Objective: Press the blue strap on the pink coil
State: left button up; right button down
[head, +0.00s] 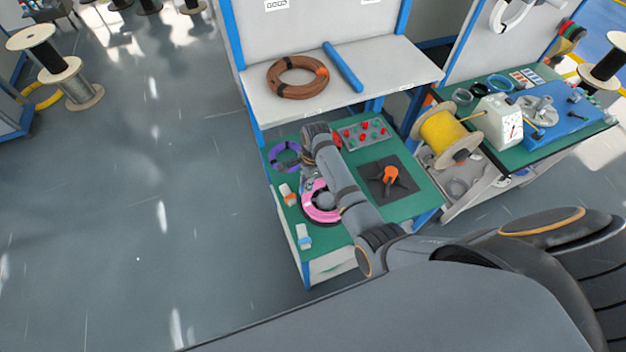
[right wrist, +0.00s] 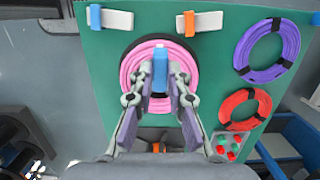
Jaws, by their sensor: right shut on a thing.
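The pink coil (right wrist: 130,68) lies on the green table top in the right wrist view. It also shows in the head view (head: 309,201), partly covered by my right arm. In the head view my right gripper (head: 309,182) is small and partly hidden by the arm. My left gripper is not in view.
A white and blue piece (right wrist: 110,18) and a white and orange piece (right wrist: 200,21) lie beside the coil. A purple coil (right wrist: 290,42), a red coil (right wrist: 240,94) and a red-button panel (head: 364,133) share the table. A shelf with a brown coil (head: 276,78) stands behind.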

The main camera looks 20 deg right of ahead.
aim_at(307, 204)
notch_tip(307, 204, down, 4)
jog(key=shift+d+f+b, duration=0.1)
jog(key=shift+d+b, duration=0.05)
jog(key=shift+b, duration=0.3)
notch_tip(307, 204, down, 3)
jog(key=shift+f+b, duration=0.1)
jog(key=shift+b, duration=1.1)
jog(key=shift+f+b, duration=0.3)
jog(key=shift+b, duration=0.1)
pick_arm(q)
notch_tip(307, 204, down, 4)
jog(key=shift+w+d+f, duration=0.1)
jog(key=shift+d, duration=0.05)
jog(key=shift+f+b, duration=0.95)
jog(key=shift+b, duration=0.05)
pick_arm(e)
jog(key=shift+f, duration=1.45)
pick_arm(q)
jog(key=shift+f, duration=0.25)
pick_arm(e)
jog(key=shift+f, duration=0.5)
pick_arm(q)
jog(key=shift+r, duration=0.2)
pick_arm(e)
jog(key=shift+s+f, duration=0.15)
jog(key=shift+s, duration=0.05)
